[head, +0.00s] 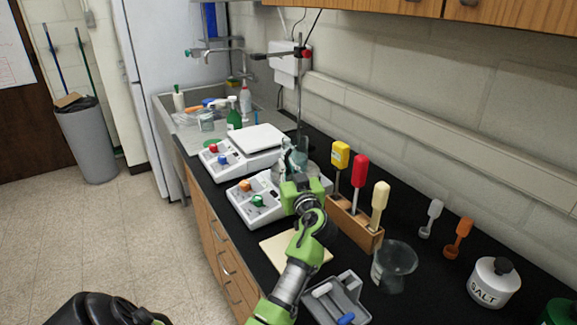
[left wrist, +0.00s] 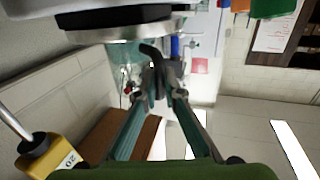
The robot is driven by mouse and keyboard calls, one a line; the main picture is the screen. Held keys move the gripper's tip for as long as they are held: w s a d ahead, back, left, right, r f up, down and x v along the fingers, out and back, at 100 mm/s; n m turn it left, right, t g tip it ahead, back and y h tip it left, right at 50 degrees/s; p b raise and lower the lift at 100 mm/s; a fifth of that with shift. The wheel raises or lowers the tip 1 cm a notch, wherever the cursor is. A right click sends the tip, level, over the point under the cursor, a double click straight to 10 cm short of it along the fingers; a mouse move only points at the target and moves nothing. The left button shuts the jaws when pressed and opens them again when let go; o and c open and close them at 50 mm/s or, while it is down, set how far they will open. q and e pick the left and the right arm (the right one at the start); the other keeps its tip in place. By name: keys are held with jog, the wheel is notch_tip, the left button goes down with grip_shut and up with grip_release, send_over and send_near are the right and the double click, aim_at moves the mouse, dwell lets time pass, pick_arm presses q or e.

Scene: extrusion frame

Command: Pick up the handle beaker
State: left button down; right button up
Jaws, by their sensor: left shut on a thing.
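The handle beaker is a clear, greenish glass vessel (left wrist: 122,62) with a dark handle, seen in the left wrist view against the round metal plate of a hot plate. My left gripper (head: 291,158) reaches over this hot plate from the front. In the left wrist view the fingers of my left gripper (left wrist: 161,85) are closed on the beaker's dark handle (left wrist: 154,56). I cannot tell whether the beaker's base touches the plate. My right gripper is not in view.
A hot plate with orange and green knobs (head: 257,202) and a white-topped one (head: 257,137) stand on the black counter. A wooden block (head: 356,224) holds yellow, red and cream tools. A large clear beaker (head: 396,262), grey tray (head: 341,305) and salt jar (head: 495,283) stand nearer.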

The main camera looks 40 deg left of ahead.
pick_arm(q)
jog(key=shift+r, duration=0.25)
jog(key=shift+r+b, duration=0.55)
jog(key=shift+r, duration=0.1)
jog(key=s+d+r+b, duration=0.3)
jog(key=s+d+r, duration=0.4)
jog(key=s+r, duration=0.4)
jog(key=shift+s+d, duration=0.2)
jog(key=shift+s, duration=0.2)
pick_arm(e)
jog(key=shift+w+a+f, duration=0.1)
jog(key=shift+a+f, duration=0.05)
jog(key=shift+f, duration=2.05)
